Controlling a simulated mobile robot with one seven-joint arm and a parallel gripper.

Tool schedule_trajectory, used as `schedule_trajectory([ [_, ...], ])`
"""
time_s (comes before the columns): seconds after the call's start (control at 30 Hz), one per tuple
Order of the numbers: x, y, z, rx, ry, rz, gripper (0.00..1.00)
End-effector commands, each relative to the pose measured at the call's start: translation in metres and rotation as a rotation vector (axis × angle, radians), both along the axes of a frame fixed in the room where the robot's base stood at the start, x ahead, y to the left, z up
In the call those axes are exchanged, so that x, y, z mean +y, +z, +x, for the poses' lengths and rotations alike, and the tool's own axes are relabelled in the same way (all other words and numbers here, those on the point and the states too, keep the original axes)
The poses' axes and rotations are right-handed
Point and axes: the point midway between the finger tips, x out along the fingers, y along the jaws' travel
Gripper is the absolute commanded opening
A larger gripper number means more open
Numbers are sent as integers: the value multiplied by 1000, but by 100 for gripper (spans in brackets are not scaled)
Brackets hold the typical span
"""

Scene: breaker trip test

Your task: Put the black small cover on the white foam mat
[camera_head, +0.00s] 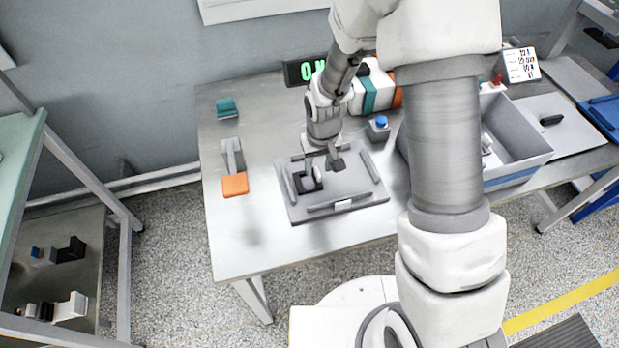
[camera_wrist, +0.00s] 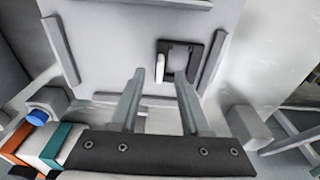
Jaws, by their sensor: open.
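A black, roughly square piece (camera_head: 303,183) with a white upright part on one side sits on a grey plate (camera_head: 350,190) with raised bars. It also shows ahead of my fingertips in the wrist view (camera_wrist: 186,58). It may be the black small cover, but I cannot tell for sure. My gripper (camera_head: 331,160) is over the plate, beside the piece. In the wrist view its two fingers (camera_wrist: 158,80) are apart with nothing between them.
An orange-ended tool (camera_head: 234,184) and a teal block (camera_head: 227,108) lie to the left. The table's front left is clear.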

Motion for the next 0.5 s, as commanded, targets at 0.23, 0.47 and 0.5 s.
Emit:
schedule_trajectory([
  [0.23, 0, -14, 2, 0, 1, 0, 46],
  [0.47, 0, -14, 2, 0, 1, 0, 35],
  [0.5, 0, -14, 2, 0, 1, 0, 28],
])
